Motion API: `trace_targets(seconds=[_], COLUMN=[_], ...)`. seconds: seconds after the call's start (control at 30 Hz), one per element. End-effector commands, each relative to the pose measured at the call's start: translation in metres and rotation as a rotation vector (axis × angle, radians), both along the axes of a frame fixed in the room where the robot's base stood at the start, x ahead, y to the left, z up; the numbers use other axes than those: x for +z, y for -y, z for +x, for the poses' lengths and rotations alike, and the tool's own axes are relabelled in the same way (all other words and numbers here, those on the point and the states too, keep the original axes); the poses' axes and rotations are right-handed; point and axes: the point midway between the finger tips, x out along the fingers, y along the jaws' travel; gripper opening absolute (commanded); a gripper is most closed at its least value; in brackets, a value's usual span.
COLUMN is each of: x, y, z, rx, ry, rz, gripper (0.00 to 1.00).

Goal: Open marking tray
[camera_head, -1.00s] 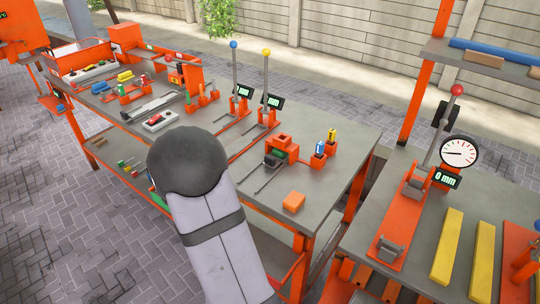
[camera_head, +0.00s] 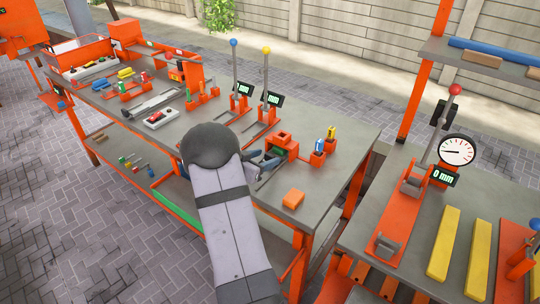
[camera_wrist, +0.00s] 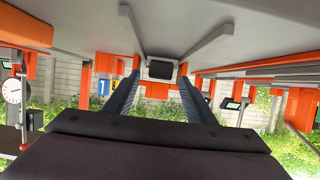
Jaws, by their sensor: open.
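I take the marking tray to be the small orange unit with a green part (camera_head: 284,143) on the workbench, though no label is readable. In the wrist view, which looks upside down, a dark block like a handle (camera_wrist: 160,70) sits at its orange front. My gripper (camera_wrist: 158,80) is open, with a long dark finger on each side of this block. I see no clear contact. In the head view my gripper (camera_head: 264,161) is low over the bench in front of the unit, partly hidden by my arm. How far the tray is out cannot be told.
Blue (camera_head: 319,145) and yellow (camera_head: 331,133) pieces stand in orange holders right of the unit. An orange block (camera_head: 293,198) lies near the bench's front edge. Two upright levers, blue-topped (camera_head: 234,60) and yellow-topped (camera_head: 266,70), stand behind. Bare bench lies around the block.

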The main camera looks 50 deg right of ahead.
Motion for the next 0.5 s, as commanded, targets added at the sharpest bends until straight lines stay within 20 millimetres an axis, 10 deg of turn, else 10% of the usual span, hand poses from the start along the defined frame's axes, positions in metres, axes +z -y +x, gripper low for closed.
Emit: trace_targets(seconds=[0.5], x=[-0.014], y=[0.035], z=[0.000], rx=[0.001], ry=[0.000], rz=[0.000], gripper=[0.50])
